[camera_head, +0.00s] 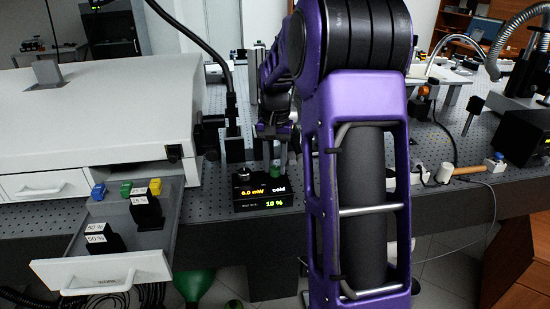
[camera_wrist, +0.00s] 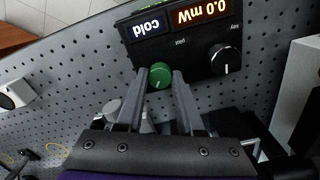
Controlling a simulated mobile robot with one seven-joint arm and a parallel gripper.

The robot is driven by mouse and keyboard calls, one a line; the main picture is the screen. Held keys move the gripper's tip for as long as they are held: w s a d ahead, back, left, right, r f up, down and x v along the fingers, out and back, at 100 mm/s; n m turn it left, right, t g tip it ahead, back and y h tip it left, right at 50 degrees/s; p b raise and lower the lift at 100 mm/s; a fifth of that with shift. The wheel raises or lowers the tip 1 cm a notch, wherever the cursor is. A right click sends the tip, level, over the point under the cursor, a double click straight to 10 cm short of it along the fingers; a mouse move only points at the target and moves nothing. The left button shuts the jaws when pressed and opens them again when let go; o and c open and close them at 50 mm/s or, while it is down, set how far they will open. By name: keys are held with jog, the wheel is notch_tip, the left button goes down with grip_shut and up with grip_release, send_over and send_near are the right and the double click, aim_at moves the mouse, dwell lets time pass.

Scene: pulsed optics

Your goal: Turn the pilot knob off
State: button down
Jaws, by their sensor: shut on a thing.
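The green pilot knob (camera_wrist: 160,76) sits on a black control box (camera_wrist: 187,56) and has a pale pointer mark on its face. In the wrist view my gripper (camera_wrist: 159,77) has its two fingers on either side of this knob, shut on it. The head view also shows the green knob (camera_head: 275,172) on the control box (camera_head: 262,194), with my gripper (camera_head: 275,160) coming down from above and behind. A second, black knob (camera_wrist: 224,59) with a light rim stands beside it, untouched. The displays read 0.0 mW, cold and 10 %.
A perforated optical table (camera_head: 455,150) carries the box near its front edge. An open drawer (camera_head: 120,262) with labelled black blocks sticks out at left below a white cabinet (camera_head: 80,130). A wooden-handled tool (camera_head: 466,170) lies at right. My own arm hides the table's middle.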

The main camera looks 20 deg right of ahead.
aim_at(274, 168)
jog(key=n+p, duration=0.2)
jog(key=n, duration=0.2)
jog(key=shift+r, duration=0.1)
jog(key=shift+n+p, duration=0.65)
jog(key=shift+n, duration=0.95)
jog(key=c, duration=0.5)
grip_release()
jog(key=shift+c, duration=0.2)
notch_tip(274, 168, up, 17)
jog(key=p, duration=0.2)
jog(key=shift+w+r, duration=0.1)
